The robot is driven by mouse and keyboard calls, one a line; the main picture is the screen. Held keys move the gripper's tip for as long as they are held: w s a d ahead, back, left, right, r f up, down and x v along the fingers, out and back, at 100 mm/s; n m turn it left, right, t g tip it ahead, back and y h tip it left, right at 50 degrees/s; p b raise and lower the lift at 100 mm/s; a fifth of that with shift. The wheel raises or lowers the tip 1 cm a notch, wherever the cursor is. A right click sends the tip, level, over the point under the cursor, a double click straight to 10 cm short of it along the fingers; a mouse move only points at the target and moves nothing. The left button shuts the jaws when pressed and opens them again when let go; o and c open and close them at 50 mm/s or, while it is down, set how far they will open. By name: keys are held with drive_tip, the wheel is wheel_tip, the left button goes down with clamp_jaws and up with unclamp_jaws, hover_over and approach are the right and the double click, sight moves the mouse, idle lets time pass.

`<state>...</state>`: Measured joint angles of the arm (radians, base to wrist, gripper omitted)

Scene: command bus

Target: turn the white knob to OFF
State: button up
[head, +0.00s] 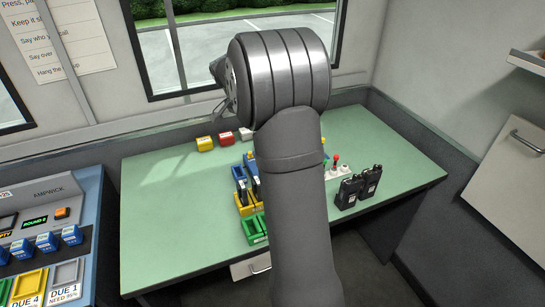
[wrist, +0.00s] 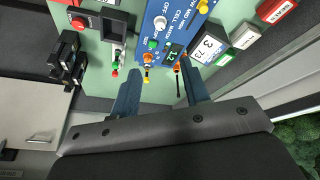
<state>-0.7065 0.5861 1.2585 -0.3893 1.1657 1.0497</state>
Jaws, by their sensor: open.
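The white knob (wrist: 160,22) stands on a blue panel (wrist: 172,8) marked with words such as CELL and MID in the wrist view. The panel also carries a green button (wrist: 152,44), an orange knob (wrist: 148,60) and a small green-lit display (wrist: 172,52). I cannot read the knob's setting. My gripper (wrist: 158,76) is open, with its two dark blue fingers apart and nothing between them. The knob is beyond the fingertips, apart from them. In the head view my own arm hides the gripper and most of the panel.
The green table (head: 160,230) bears two black radios (head: 358,188) at right, red and yellow blocks (head: 205,144) at the back, and green trays (head: 254,229) in front. A blue console (head: 82,190) stands at left. The table's left part is clear.

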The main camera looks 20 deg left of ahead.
drive_tip(key=w+d+f+m, duration=0.1)
drive_tip(key=w+f, duration=0.1)
drive_tip(key=f, duration=0.4)
drive_tip(key=w+d+f+m, duration=0.1)
drive_tip(key=w+f, duration=0.1)
drive_tip(key=f, duration=0.3)
drive_tip(key=w+d+f+m, duration=0.1)
drive_tip(key=w+f, duration=0.1)
drive_tip(key=f, duration=0.4)
drive_tip(key=shift+w+f+m, duration=0.2)
drive_tip(key=shift+f+m, duration=0.1)
clamp_jaws()
